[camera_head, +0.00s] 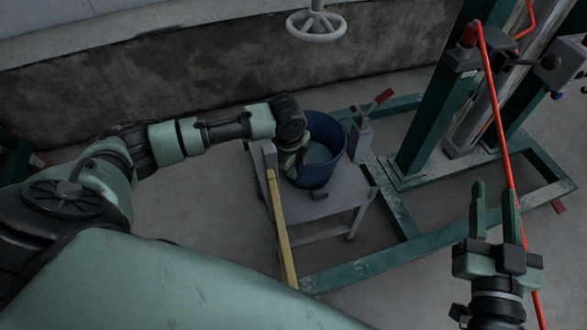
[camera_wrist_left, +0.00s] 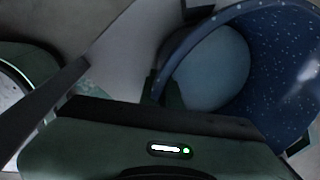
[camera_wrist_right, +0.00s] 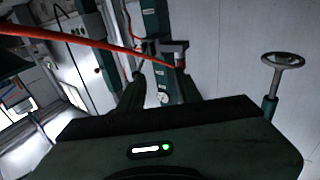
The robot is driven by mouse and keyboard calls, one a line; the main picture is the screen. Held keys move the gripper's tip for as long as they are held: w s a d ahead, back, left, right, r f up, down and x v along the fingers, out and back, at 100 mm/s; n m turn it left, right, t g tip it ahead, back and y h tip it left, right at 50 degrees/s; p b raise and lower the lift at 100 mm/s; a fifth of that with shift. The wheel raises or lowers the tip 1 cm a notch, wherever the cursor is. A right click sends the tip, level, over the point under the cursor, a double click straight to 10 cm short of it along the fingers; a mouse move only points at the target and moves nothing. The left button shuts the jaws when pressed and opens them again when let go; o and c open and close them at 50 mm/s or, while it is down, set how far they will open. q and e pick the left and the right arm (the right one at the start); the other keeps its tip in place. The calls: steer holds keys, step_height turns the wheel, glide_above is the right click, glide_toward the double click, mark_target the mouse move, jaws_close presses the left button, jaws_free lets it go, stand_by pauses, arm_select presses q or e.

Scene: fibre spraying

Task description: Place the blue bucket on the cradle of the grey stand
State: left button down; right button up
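The blue bucket (camera_head: 334,166) stands upright over the top of the grey stand (camera_head: 345,193), with pale liquid or a pale inside showing. I cannot tell whether its base rests fully in the cradle, as the bucket hides it. My left gripper (camera_head: 297,165) is at the bucket's left rim. In the left wrist view its fingers (camera_wrist_left: 161,92) lie close together on either side of the rim of the bucket (camera_wrist_left: 270,70). My right gripper (camera_head: 495,208) is raised at the right, empty, with its fingers apart.
A yellow bar (camera_head: 281,230) runs along the stand's left side. A grey fitting (camera_head: 361,135) rises beside the bucket on its right. A green steel frame (camera_head: 440,120) and a red hose (camera_head: 492,85) stand near my right gripper. A handwheel (camera_head: 316,27) is at the wall.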

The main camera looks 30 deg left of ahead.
arm_select(q)
steer(key=c, duration=2.1)
jaws_free()
steer(key=o, duration=0.5)
steer(key=shift+c, duration=0.2)
arm_select(e)
steer(key=shift+f, duration=0.1)
